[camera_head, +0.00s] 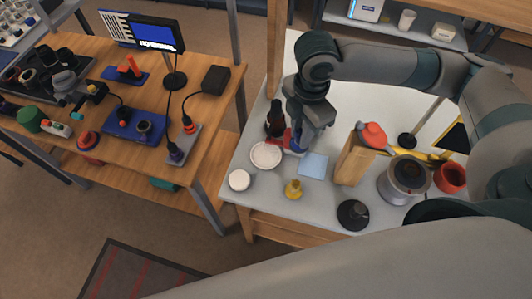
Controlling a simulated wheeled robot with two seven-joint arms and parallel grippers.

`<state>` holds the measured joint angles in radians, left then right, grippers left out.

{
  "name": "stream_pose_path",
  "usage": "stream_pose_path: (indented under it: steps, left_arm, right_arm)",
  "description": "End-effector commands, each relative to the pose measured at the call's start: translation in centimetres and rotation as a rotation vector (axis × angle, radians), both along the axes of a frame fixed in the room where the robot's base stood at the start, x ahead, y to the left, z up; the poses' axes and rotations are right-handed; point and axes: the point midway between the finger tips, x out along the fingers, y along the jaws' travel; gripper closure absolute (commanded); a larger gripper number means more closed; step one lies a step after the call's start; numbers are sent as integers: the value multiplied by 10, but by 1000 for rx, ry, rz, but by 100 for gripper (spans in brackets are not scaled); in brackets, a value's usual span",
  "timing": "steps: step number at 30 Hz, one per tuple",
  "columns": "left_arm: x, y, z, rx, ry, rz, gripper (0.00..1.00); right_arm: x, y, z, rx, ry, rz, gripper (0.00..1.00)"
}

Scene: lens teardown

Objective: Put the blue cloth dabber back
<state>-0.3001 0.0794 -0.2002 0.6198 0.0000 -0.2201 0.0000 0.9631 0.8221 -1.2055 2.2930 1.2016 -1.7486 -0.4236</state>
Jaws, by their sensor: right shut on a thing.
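My right gripper (298,138) reaches down over the left part of the white-topped table (230,194). It is shut on the blue cloth dabber (296,146), of which only a small blue part shows below the fingers. A red item (279,138) is right beside the dabber on its left. I cannot tell whether the dabber touches the table or the red item. The gripper hides most of the dabber. My left gripper is not in view.
Close by are a dark bottle (275,115), a white dish (265,155), a light blue sheet (313,165), a yellow bottle (293,189) and a white round jar (239,180). A wooden block (352,160) stands to the right, near a grey pot (404,180).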

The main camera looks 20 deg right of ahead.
Motion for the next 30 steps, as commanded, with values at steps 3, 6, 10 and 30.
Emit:
stream_pose_path:
  steps: [3,6,10,30]
  left_arm:
    - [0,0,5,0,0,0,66]
    - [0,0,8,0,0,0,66]
    - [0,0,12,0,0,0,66]
    - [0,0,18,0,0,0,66]
  right_arm:
    - [-5,-1,-4,-1,1,205,99]
    - [-8,-3,-8,-2,0,380,99]
    - [-12,-4,-13,-2,-2,606,99]
    - [-21,-8,-24,-7,-4,1080,99]
